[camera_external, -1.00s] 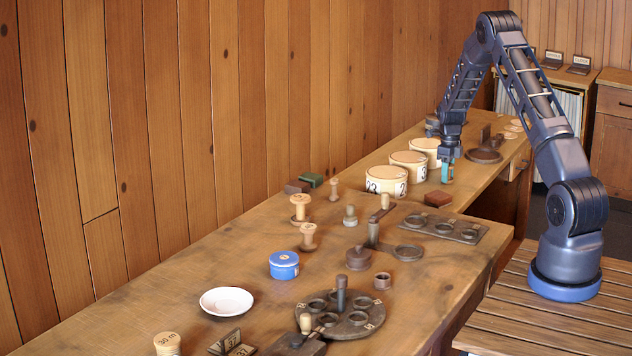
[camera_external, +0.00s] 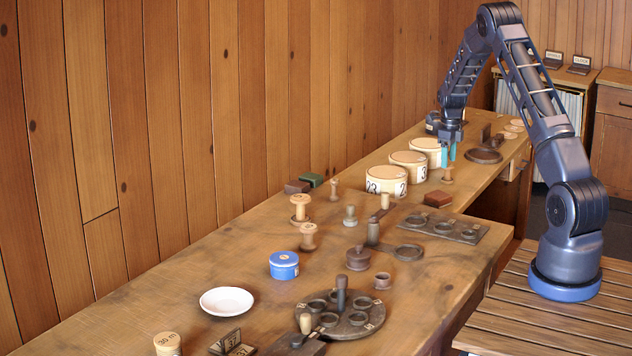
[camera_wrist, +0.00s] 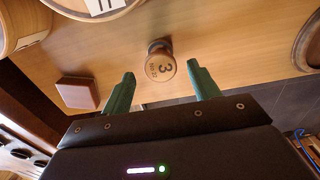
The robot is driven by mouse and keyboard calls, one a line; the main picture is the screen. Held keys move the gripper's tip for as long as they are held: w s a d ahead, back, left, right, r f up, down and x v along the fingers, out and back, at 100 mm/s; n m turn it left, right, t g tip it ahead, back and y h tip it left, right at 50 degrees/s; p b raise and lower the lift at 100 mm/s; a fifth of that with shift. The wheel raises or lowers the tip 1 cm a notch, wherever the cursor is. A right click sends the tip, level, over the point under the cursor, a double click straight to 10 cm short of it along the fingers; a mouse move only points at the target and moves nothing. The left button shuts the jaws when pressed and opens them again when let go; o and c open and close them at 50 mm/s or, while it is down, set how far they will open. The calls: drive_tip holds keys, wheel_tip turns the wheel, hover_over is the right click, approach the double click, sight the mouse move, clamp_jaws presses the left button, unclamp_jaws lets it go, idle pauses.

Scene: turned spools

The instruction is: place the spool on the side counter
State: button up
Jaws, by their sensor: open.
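A wooden spool (camera_external: 447,174) stands upright on the far, narrow stretch of the wooden counter (camera_external: 400,145), just right of the drum-shaped tubs. In the wrist view its round top, marked "3", shows as the spool (camera_wrist: 160,66) between and just beyond my fingertips. My gripper (camera_external: 449,152) is over the spool with its two teal fingers apart and empty. In the wrist view my gripper (camera_wrist: 160,73) shows clear gaps on both sides of the spool.
Pale numbered tubs (camera_external: 408,166) stand close on the left. A red-brown block (camera_external: 438,199) is nearer the camera, and a dark round pan (camera_external: 484,155) is at right. Other spools (camera_external: 300,208), a white dish (camera_external: 227,301) and a blue tin (camera_external: 284,265) stand on the near bench.

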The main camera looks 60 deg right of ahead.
wheel_tip(320, 180, up, 6)
drive_tip(key=shift+r, duration=0.15)
drive_tip(key=s+a+r+n+t, duration=0.1)
drive_tip(key=s+a+r+n, duration=0.2)
drive_tip(key=a+r+n, duration=0.85)
drive_tip(key=s+a+r+n+t, duration=0.15)
drive_tip(key=a+r+n, duration=0.35)
drive_tip(key=a+r, duration=1.25)
drive_tip(key=s+a+n, duration=0.5)
drive_tip(key=s+a, duration=0.1)
drive_tip(key=a, duration=0.3)
drive_tip(key=s+a+n, duration=0.4)
drive_tip(key=s+a, duration=0.2)
drive_tip(key=a, duration=0.3)
drive_tip(key=s+a+f+n+t, duration=0.1)
drive_tip(key=s+a+n, duration=0.3)
drive_tip(key=s, duration=0.3)
drive_tip(key=s+a+f+n+t, duration=0.1)
drive_tip(key=s+a+n, duration=0.4)
drive_tip(key=s, duration=0.3)
drive_tip(key=shift+f+n, duration=0.2)
drive_tip(key=shift+n, duration=0.55)
